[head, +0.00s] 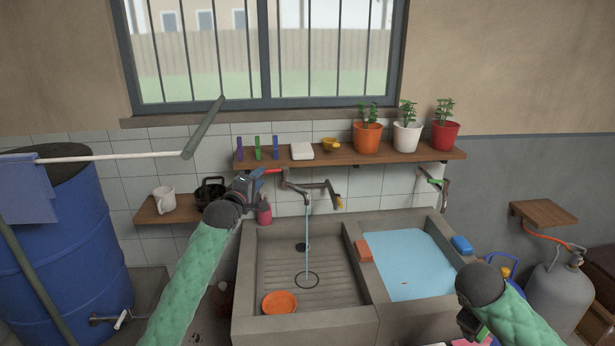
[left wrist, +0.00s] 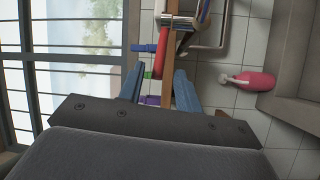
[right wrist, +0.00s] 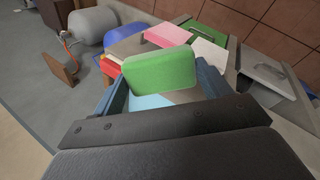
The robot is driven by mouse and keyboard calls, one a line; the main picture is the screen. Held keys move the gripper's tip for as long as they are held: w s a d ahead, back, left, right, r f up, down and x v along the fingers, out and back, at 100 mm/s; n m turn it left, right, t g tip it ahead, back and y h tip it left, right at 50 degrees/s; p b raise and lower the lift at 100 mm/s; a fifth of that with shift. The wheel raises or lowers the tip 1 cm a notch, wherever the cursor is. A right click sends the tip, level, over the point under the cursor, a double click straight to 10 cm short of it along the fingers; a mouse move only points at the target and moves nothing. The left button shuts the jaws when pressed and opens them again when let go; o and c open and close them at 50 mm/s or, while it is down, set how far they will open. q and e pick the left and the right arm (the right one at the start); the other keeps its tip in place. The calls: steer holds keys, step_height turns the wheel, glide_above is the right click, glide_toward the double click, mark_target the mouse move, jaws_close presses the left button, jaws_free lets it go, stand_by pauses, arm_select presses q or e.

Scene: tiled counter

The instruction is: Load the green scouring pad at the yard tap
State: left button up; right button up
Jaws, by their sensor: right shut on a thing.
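The green scouring pad (right wrist: 160,72) is between the fingers of my right gripper (right wrist: 163,92), which is shut on it. In the head view the right gripper (head: 474,328) is low at the right, in front of the water-filled basin, with a bit of green showing. My left gripper (head: 257,178) is at the wall tap (head: 298,186), by its red lever (head: 272,171). In the left wrist view its fingers (left wrist: 157,88) are apart, with the red lever (left wrist: 159,60) in line with the gap. I cannot tell if they touch it. Water runs from the spout into the left basin.
The left basin (head: 250,280) holds an orange bowl (head: 280,302). The right basin (head: 372,270) is full of water. A shelf (head: 340,158) with flowerpots is above. A pink bottle (head: 264,212) stands beside the left gripper. A blue barrel (head: 70,240) is at left.

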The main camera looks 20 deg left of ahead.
arm_select(q)
steer(key=s, duration=0.2)
steer(key=s+b, duration=0.1)
steer(key=s, duration=0.2)
steer(key=shift+s+f, duration=0.25)
steer(key=shift+s, duration=0.05)
steer(key=shift+f, duration=0.1)
